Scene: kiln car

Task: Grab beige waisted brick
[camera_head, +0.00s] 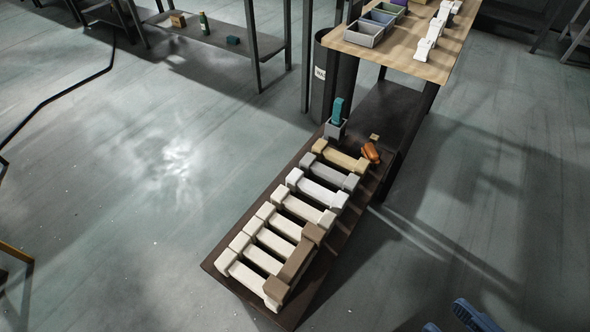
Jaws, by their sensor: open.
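A beige waisted brick (340,158), with wider ends and a narrower middle, lies at the far end of a row of similar bricks on a low dark kiln car (333,240). A grey waisted brick (327,174) lies just nearer, apart from it at the middle. My gripper (446,314) shows as two blue fingers, apart and empty, at the bottom right edge. It is well away from the beige brick, nearer to me and to the right. The rest of my gripper is out of frame.
Several white and cream waisted bricks (318,193) fill the row; a brown one (294,262) lies across the near right ends. An orange-brown object (370,152) sits close right of the beige brick; a teal object (337,112) stands behind. A wooden-topped table (400,55) stands beyond. Floor right is clear.

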